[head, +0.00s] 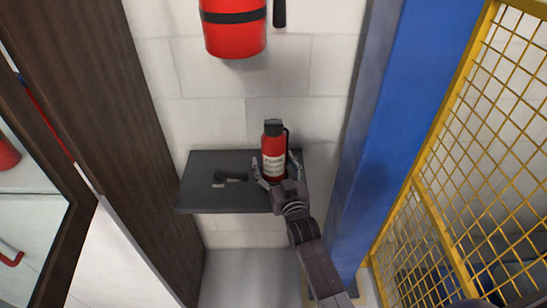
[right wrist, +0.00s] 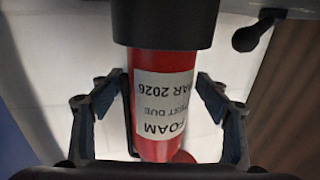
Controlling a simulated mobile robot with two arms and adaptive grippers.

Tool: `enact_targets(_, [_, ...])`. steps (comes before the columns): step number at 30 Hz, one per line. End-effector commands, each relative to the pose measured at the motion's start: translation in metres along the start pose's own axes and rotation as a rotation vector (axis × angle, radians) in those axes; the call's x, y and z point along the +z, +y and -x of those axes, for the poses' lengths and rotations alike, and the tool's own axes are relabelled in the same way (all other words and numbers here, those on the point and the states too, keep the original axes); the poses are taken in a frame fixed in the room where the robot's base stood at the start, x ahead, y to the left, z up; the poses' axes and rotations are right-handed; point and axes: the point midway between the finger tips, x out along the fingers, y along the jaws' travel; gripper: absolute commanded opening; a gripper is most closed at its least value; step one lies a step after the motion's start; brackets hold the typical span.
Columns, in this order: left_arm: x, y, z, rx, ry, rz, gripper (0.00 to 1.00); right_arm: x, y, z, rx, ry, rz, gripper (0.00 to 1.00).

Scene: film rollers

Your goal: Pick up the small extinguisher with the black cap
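The small extinguisher (head: 273,151) is red with a black cap and a white label, and stands upright on the dark grey shelf (head: 200,194). In the right wrist view its red body (right wrist: 160,65) and label, reading "FOAM", appear upside down. My right gripper (head: 276,169) reaches in from the lower right. Its fingers are open on both sides of the extinguisher, and in the right wrist view a gap shows between each finger and the body. My left gripper is not in view.
A larger red extinguisher (head: 235,35) with a black band hangs on the wall above. A short black object (head: 231,176) lies on the shelf to the left. A blue column (head: 393,120) and yellow mesh (head: 470,140) stand at right, a brown panel (head: 120,110) at left.

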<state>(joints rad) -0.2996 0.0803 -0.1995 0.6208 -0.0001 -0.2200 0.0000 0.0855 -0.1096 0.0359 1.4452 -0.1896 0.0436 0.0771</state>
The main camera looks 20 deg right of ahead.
Motion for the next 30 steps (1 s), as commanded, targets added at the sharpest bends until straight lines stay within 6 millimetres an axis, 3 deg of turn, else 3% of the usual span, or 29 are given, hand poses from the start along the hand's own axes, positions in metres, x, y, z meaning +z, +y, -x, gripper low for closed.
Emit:
enact_targets(2, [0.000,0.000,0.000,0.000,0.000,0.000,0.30,0.000,0.000,0.000,0.000,0.000,0.000,0.59])
enact_targets(18, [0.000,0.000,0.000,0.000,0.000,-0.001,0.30,0.000,0.000,0.000,0.000,-0.001,0.000,0.00])
enact_targets(30, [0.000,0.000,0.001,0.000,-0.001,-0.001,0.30,-0.012,0.000,-0.001,0.000,0.012,0.000,0.00])
